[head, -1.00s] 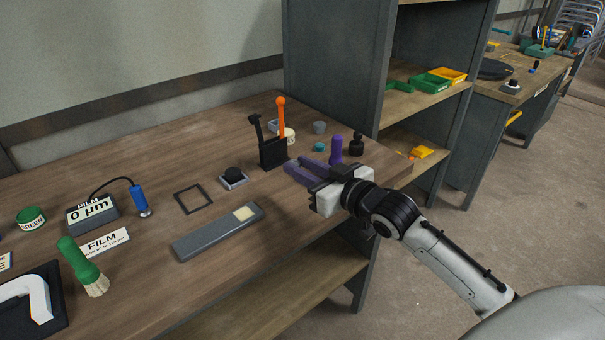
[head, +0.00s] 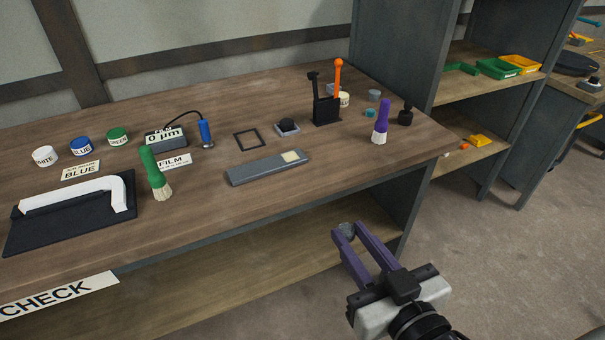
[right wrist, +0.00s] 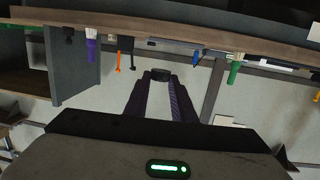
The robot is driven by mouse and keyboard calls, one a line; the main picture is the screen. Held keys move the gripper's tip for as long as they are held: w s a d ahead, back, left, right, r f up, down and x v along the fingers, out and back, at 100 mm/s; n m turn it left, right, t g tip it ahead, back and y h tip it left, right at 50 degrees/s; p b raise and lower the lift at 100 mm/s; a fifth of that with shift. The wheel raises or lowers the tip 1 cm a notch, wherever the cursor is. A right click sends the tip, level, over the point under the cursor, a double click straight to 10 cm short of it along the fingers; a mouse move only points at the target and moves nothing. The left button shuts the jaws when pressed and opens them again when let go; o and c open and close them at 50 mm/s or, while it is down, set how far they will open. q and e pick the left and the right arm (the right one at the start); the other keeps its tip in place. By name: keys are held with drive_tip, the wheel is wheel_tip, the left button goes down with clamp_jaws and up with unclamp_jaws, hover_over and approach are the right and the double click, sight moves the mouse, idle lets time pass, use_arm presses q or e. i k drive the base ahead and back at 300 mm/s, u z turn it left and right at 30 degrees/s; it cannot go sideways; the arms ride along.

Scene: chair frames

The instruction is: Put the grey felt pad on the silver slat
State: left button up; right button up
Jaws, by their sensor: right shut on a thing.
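The silver slat (head: 255,173), a long grey bar with a cream square patch near its right end, lies flat on the wooden table. The pad also shows as a dark disc in the right wrist view (right wrist: 161,74). My left gripper is not in view.
A purple-handled brush (head: 381,122) stands right of the slat, and a green-handled brush (head: 155,174) left of it. Bare tabletop lies in front of the slat.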

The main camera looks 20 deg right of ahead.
sight(290, 157)
drive_tip(key=u, duration=0.65)
drive_tip(key=k, duration=0.1)
drive_tip(key=z, duration=1.45)
drive_tip(key=i, duration=0.5)
drive_tip(key=u, duration=0.9)
